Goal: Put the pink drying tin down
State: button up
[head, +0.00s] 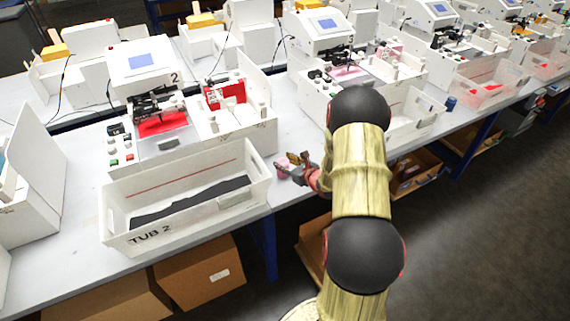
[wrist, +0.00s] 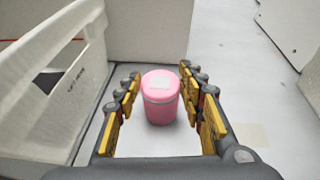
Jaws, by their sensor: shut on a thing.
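In the head view, my gripper (head: 296,166) is over the grey table to the right of TUB 2, with a bit of the pink tin (head: 283,173) showing. I cannot tell whether the tin's base touches the table.
The white tub marked TUB 2 (head: 185,223) stands just left of my gripper. Plotter 2 (head: 145,65) and its white bins are behind it. The grey table (head: 284,203) has bare room around the gripper, with its front edge close by.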

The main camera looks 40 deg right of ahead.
jog(key=o, duration=0.7)
jog(key=shift+f, duration=0.15)
jog(key=o, duration=0.5)
jog(key=shift+r, duration=0.2)
jog(key=shift+s+r, duration=0.2)
jog(key=shift+s, duration=0.15)
jog(key=p+v, duration=0.2)
jog(key=v, duration=0.9)
jog(key=shift+s+f, duration=0.1)
jog(key=shift+s, duration=0.1)
